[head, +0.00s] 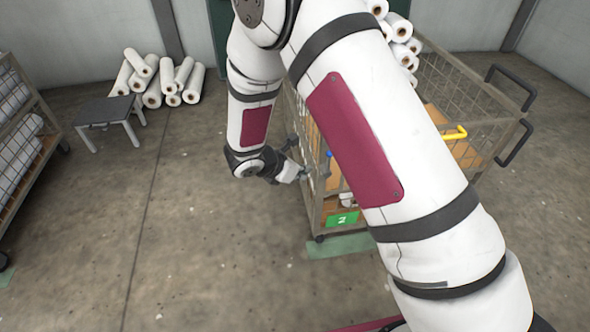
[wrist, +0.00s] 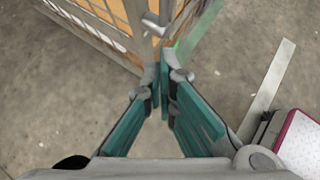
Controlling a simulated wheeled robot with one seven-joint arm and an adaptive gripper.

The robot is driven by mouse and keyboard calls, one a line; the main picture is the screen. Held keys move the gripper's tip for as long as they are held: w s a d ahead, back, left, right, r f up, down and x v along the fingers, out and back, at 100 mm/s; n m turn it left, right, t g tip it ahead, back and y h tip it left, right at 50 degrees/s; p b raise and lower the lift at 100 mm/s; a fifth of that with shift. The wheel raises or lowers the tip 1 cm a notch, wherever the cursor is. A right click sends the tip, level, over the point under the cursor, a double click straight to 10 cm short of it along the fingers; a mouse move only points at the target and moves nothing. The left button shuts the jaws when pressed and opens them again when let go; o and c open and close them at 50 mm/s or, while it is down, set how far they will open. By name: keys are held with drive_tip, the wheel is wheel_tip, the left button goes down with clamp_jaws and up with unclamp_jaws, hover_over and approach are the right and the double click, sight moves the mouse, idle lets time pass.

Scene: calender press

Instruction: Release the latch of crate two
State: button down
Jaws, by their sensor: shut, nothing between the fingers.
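Crate two (head: 313,205) is a wire-mesh cart with a green "2" plate (head: 342,219) low on its near side. My arm hides much of it. A small blue-tipped part (head: 330,154), possibly the latch, shows at its near left corner post. My gripper (head: 301,175) is beside that corner, at its left. In the wrist view my gripper (wrist: 165,88) has its teal fingers together, empty, just below the crate's corner post (wrist: 139,22). A grey metal piece (wrist: 155,26) is at the post just beyond the fingertips. I cannot tell whether the fingers touch it.
A yellow handle (head: 455,133) and black push bars (head: 515,85) are at the crate's right. White rolls (head: 160,80) and a grey stool (head: 108,112) stand at the back left. A loaded rack (head: 20,140) is at the left edge. The floor between is clear.

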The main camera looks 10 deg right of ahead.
sight(325, 168)
drive_tip(key=shift+w+d+f+b, duration=0.15)
drive_tip(key=shift+w+d+f, duration=0.35)
drive_tip(key=shift+d, duration=0.4)
drive_tip(key=shift+w+d+f+b, duration=0.2)
drive_tip(key=shift+w+d+f, duration=0.15)
drive_tip(key=shift+w+d, duration=0.5)
drive_tip(key=shift+w+d+f+b, duration=0.15)
drive_tip(key=shift+w+d+f, duration=0.3)
drive_tip(key=shift+d, duration=0.55)
